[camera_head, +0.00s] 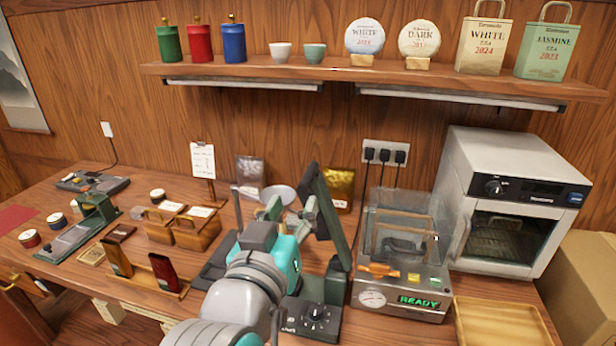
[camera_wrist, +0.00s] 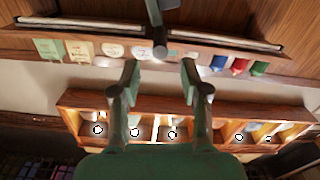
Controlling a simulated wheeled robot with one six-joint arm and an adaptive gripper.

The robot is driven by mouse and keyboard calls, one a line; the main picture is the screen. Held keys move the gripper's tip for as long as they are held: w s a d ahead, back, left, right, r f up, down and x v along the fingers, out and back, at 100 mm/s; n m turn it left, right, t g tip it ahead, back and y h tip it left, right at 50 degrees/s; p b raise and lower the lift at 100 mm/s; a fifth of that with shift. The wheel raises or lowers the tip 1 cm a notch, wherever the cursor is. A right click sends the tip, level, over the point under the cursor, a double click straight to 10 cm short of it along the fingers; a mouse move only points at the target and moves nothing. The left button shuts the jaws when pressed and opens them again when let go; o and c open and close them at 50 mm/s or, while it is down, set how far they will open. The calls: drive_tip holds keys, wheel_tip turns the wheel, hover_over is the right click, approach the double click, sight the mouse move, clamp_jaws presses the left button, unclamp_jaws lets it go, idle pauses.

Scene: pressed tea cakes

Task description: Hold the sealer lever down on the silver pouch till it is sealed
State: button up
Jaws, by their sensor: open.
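My gripper (camera_head: 290,205) is raised over the bench in the head view, its two green fingers apart with no object visibly clamped. In the wrist view my gripper (camera_wrist: 160,78) is also open, with a grey rod and round knob between and beyond the fingertips. The sealer appears as a dark base with a knob (camera_head: 316,318) and a dark green lever (camera_head: 325,205) that stands raised and tilted, just right of my gripper. The silver pouch (camera_head: 249,170) stands at the back, left of my gripper, apart from the lever. My arm hides part of the sealer.
A gold pouch (camera_head: 340,188) stands behind the lever. A glass-lidded machine (camera_head: 400,250) reading READY is to the right, beside an oven (camera_head: 512,200). A wooden tray (camera_head: 500,325) is at front right. A shelf (camera_head: 370,75) with tins, cups and tea bags runs above.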

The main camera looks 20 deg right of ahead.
sight(309, 176)
drive_tip(key=x, duration=1)
drive_tip(key=shift+w+d, duration=0.15)
drive_tip(key=shift+w, duration=0.15)
drive_tip(key=shift+c, duration=0.2)
clamp_jaws()
